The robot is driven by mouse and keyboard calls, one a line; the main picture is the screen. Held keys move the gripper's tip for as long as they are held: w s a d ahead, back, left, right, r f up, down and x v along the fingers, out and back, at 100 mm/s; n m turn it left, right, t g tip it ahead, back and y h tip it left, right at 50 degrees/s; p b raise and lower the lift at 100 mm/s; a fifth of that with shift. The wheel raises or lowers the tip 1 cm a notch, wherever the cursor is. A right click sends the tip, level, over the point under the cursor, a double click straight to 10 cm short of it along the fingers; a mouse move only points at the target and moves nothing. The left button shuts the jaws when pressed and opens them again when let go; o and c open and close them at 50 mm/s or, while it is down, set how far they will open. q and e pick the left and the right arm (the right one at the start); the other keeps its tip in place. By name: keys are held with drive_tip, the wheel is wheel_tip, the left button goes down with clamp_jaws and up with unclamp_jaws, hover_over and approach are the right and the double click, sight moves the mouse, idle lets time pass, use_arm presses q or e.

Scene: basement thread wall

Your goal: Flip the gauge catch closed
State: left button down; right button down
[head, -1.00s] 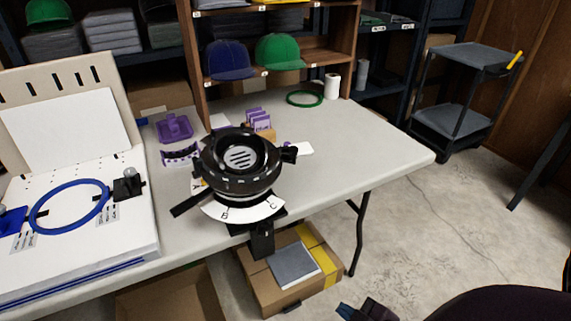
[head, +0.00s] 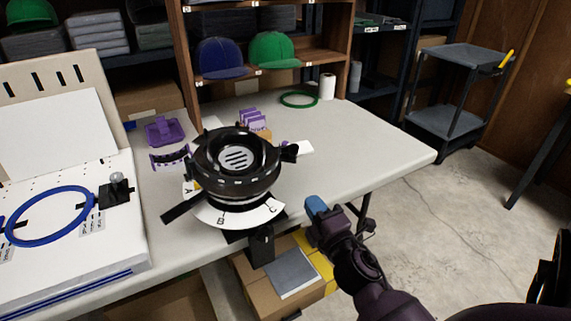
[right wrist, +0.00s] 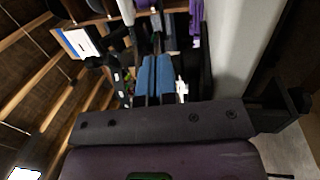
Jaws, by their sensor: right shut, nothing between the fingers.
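A black round gauge-like fixture (head: 262,187) stands at the table's front edge, with a slotted grey disc inside its ring. A white curved plate (head: 233,218) lettered A, B and C fans out below it. A black lever (head: 183,207) sticks out at its lower left and a black knob (head: 290,152) at its right; I cannot tell which part is the catch. My left gripper is out of view.
A white board with a blue hoop (head: 48,214) is at the left. A purple tray (head: 164,131), a purple curved piece (head: 171,158) and purple cards (head: 252,119) lie behind the fixture. The table's right side (head: 370,140) is clear. A cardboard box (head: 262,290) sits below.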

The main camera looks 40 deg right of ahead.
drive_tip(key=x, duration=1.2)
drive_tip(key=shift+x, duration=1)
